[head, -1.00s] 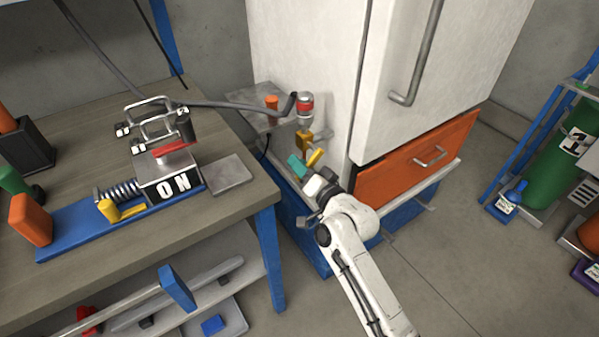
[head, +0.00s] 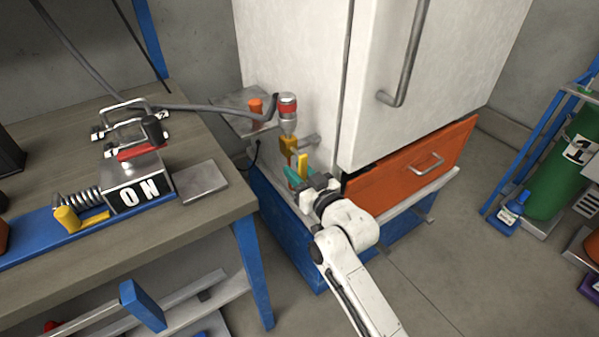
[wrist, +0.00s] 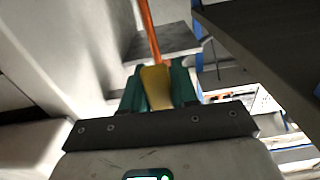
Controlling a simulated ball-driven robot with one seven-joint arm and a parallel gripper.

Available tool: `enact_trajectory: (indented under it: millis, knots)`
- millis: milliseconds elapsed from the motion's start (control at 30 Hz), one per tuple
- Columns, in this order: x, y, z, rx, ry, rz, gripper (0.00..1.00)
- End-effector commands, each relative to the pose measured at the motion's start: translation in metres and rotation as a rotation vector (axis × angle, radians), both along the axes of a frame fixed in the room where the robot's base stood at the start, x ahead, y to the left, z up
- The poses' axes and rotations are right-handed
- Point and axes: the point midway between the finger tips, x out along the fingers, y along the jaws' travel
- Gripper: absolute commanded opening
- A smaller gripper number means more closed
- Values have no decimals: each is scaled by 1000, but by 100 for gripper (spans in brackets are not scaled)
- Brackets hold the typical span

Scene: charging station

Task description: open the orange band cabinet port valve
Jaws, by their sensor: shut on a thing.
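The white cabinet (head: 300,60) has an orange drawer front (head: 412,165). On its left side is a port fitting (head: 288,112) with a red band. Below it are a yellow valve body (head: 288,146) and an orange pipe (head: 292,172). A yellow valve lever (head: 303,166) stands nearly upright beside the pipe. My gripper (head: 297,178), with teal fingers, is at the lever's lower part. In the wrist view the yellow lever (wrist: 156,88) sits between the teal fingers, which are shut on it. The orange pipe (wrist: 149,30) rises behind it. The fingers partly hide the lever.
A green cylinder (head: 560,170) stands at the far right. The floor between is clear.

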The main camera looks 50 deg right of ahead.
Motion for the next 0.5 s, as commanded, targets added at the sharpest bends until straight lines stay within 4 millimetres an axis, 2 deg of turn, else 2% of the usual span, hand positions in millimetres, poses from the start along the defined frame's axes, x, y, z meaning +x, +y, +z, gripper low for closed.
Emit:
enact_trajectory:
  millis: [500]
  knots:
    - [0, 1, -2, -50, 20, -1, 0]
